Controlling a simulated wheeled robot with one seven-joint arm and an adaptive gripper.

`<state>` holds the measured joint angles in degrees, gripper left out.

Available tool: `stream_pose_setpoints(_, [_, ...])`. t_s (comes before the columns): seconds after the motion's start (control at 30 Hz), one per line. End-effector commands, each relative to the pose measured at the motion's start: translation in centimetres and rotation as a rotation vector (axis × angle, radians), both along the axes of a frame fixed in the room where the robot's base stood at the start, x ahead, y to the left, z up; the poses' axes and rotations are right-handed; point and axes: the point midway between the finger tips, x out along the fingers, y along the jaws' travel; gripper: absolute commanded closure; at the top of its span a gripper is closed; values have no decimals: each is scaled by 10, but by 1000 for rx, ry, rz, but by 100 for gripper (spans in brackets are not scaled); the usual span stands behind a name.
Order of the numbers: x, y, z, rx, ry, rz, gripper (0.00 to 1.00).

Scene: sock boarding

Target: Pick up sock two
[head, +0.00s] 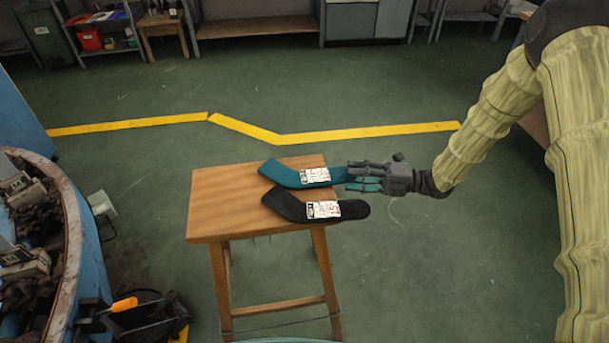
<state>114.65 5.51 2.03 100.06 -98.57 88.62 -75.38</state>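A teal sock (284,173) and a black sock (289,206) lie side by side on a wooden stool (217,210), the teal one farther back. Each carries a white label with dark and red print too small to read; I cannot tell which is sock two. Both socks' right ends extend past the stool's right edge. My gripper (366,176) reaches in from the right at the teal sock's right end, its fingers pointing left. Teal shows between and beside the fingers. The fingers hide that end, and I cannot tell whether they are closed on it. The black sock is clear of the gripper.
A round blue-walled machine (75,235) filled with dark parts stands left of the stool. An orange-handled tool (124,304) lies at lower left. Shelves and benches (258,27) line the back. Green floor around the stool is mostly free, crossed by a yellow line (365,133).

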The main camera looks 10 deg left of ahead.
Motion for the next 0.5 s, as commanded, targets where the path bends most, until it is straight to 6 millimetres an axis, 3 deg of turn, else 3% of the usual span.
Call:
stream_pose_setpoints(0.2, [-2,28,3,-1,0,1,61])
stream_pose_setpoints(0.47, [-2,32,2,-1,0,-1,61])
stream_pose_setpoints(0.5, [-2,32,2,-1,0,-1,65])
